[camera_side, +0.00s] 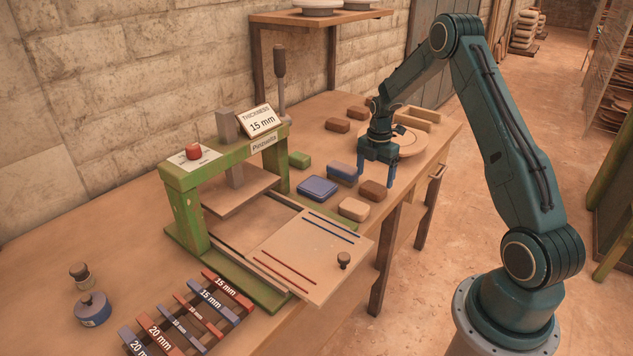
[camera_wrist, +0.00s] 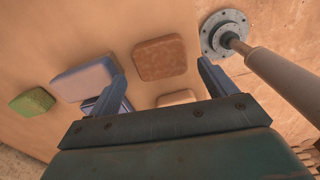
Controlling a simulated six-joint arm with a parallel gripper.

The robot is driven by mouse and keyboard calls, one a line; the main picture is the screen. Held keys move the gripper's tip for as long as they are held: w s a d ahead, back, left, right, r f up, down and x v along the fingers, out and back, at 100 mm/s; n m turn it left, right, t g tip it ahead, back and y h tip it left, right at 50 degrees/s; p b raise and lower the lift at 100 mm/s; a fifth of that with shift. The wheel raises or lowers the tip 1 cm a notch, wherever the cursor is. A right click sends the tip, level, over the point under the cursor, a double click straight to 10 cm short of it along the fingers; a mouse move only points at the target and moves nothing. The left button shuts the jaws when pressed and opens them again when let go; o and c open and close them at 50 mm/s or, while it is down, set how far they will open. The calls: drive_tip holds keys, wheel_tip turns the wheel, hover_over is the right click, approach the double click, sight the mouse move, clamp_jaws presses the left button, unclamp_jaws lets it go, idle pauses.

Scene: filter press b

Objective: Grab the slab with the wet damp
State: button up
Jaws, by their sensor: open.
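Several small rounded slabs lie on the table. A dark brown slab (camera_side: 373,190) is just below my gripper (camera_side: 377,176). A tan slab (camera_side: 353,208) lies in front of it. A flat blue slab (camera_side: 317,188), a slab with blue sides (camera_side: 342,172) and a green slab (camera_side: 299,160) lie to the left. In the wrist view a mottled brown slab (camera_wrist: 160,57) shows between the open, empty fingers (camera_wrist: 160,70). A bluish slab (camera_wrist: 85,80) and the green slab (camera_wrist: 32,101) lie left there. I cannot tell for sure which slab is damp.
A green press (camera_side: 182,215) with a sliding board (camera_side: 310,255) stands left of the slabs, its sign reading 15 mm. Brown slabs (camera_side: 337,125) and a round board (camera_side: 412,143) lie behind.

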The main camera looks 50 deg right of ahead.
sight(373, 187)
drive_tip(key=shift+f, duration=1.95)
drive_tip(key=shift+c, duration=0.4)
drive_tip(key=c, duration=0.8)
drive_tip(key=shift+c, duration=0.2)
drive_tip(key=shift+r, duration=0.1)
wheel_tip(373, 187, up, 20)
